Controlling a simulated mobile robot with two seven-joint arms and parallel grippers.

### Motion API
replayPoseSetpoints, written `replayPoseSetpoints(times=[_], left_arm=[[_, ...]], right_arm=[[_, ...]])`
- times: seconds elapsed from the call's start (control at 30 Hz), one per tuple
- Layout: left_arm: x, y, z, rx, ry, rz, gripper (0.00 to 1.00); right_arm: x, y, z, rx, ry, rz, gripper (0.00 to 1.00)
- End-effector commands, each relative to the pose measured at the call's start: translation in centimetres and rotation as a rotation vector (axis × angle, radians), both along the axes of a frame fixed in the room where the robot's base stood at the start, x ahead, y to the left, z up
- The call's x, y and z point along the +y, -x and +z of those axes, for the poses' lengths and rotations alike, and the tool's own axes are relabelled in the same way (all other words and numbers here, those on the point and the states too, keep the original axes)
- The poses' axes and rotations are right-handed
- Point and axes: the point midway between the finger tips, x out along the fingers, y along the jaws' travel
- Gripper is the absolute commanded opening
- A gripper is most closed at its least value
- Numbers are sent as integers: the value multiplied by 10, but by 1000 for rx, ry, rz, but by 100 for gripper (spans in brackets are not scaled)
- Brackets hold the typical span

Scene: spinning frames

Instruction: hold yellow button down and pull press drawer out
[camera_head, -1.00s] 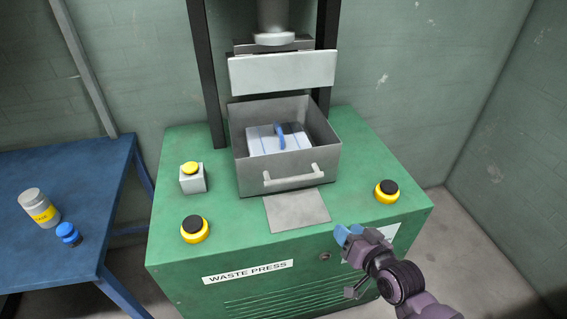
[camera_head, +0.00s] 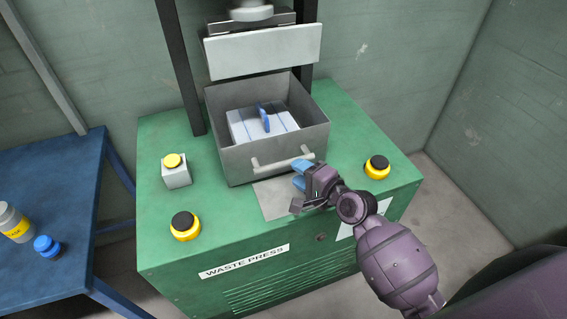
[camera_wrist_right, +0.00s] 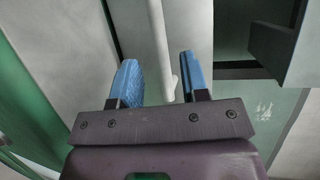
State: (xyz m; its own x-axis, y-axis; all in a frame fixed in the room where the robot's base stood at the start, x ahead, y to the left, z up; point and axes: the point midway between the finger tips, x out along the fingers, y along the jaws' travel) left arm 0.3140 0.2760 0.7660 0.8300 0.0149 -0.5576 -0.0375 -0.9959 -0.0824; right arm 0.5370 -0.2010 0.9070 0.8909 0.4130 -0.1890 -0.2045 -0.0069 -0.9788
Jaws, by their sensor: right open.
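The yellow button (camera_head: 173,160) sits on top of a small pale box (camera_head: 176,178) at the left of the green press top; nothing touches it. The grey press drawer (camera_head: 240,160) stands at the middle under the raised press plate, with a pale bar handle (camera_head: 284,161) on its front. In it lies a white block with a blue piece (camera_head: 264,117) on top. My right gripper (camera_head: 300,176) is open at the right end of the handle. In the right wrist view the open blue fingers (camera_wrist_right: 158,78) flank the handle bar (camera_wrist_right: 165,50); contact is unclear. My left gripper is out of view.
Two black-topped yellow buttons stand on the press, at front left (camera_head: 185,226) and at right (camera_head: 377,167). The pale press plate (camera_head: 265,52) hangs above the drawer. A blue table (camera_head: 75,190) at left holds a jar (camera_head: 14,222) and a blue-capped item (camera_head: 47,246).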

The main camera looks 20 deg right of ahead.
Motion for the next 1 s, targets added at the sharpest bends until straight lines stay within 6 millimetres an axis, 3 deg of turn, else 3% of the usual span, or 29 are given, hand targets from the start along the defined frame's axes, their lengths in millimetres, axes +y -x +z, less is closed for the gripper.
replayPoseSetpoints(times=[0.33,0.8,1.0], left_arm=[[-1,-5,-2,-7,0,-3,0],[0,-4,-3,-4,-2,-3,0],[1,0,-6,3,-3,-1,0]], right_arm=[[21,-45,-10,0,1,0,41],[26,-55,-12,0,2,0,41],[26,-55,-12,0,2,0,12]])
